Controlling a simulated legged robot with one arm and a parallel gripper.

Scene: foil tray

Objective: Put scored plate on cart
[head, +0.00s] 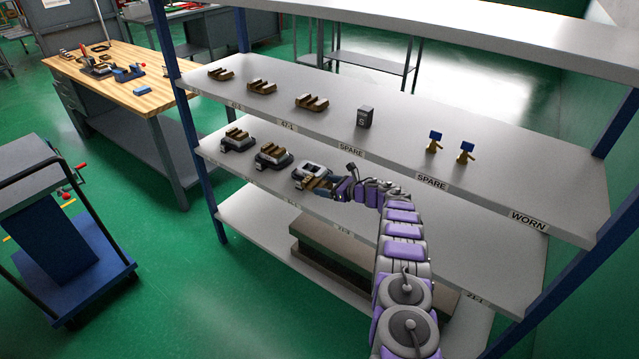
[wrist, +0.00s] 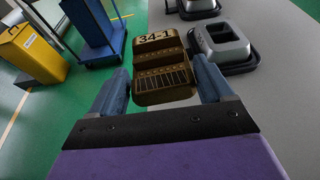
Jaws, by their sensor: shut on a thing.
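My gripper (wrist: 166,88) is shut on a brass plate (wrist: 160,50) stamped "34-1", with dark lines scored across its near part. In the head view my gripper (head: 330,191) is at the front edge of the middle shelf, and the plate (head: 314,183) is partly hidden by it. The plate is just in front of a grey holder (head: 309,168) whose opening is empty; this holder also shows in the wrist view (wrist: 237,50), right of the plate. The cart (head: 75,268), blue with a grey top, stands on the floor at left.
Two more holders with brass plates (head: 237,137) (head: 273,156) stand on the middle shelf (head: 460,229). The upper shelf (head: 390,122) bears several brass blocks, a dark "S" block (head: 364,117) and two blue-topped fittings (head: 435,140). A workbench (head: 120,80) stands behind. Green floor is free between shelf and cart.

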